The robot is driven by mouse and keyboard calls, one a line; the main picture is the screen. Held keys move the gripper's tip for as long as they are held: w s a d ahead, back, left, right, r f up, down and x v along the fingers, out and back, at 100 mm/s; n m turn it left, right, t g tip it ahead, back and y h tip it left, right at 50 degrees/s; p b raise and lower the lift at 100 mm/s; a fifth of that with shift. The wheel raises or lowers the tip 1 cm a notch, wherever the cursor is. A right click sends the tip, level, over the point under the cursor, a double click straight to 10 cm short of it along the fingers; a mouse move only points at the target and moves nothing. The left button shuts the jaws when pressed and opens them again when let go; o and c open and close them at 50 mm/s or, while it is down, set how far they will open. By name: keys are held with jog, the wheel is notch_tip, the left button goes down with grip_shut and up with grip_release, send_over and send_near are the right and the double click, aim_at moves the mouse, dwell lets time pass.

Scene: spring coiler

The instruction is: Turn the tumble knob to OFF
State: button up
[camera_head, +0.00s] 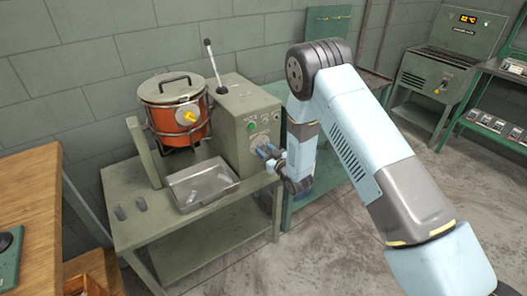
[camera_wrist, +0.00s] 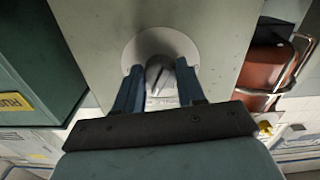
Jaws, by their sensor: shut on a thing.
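The grey-green machine housing (camera_head: 232,110) stands on a bench, with a control panel on its right face. In the wrist view, a dark grey knob (camera_wrist: 158,74) sits on a round pale plate (camera_wrist: 131,52) on the housing. My gripper (camera_wrist: 159,80) has its two blue fingers on either side of the knob and is shut on it. In the head view my gripper (camera_head: 266,152) is at the panel's lower part, and the fingers hide the knob there. The markings around the knob cannot be read, so its setting is unclear.
A metal tray (camera_head: 228,184) lies in front on the bench (camera_head: 150,232). A wooden table (camera_head: 30,195) is at left.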

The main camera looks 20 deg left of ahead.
jog(key=n, duration=1.7)
jog(key=shift+d, duration=0.2)
jog(key=n, duration=0.5)
jog(key=shift+s+f+n, duration=0.1)
jog(key=shift+n, duration=0.2)
jog(key=o, duration=0.8)
jog(key=shift+c, duration=0.2)
jog(key=shift+o, duration=1.4)
jog(key=shift+a, duration=0.1)
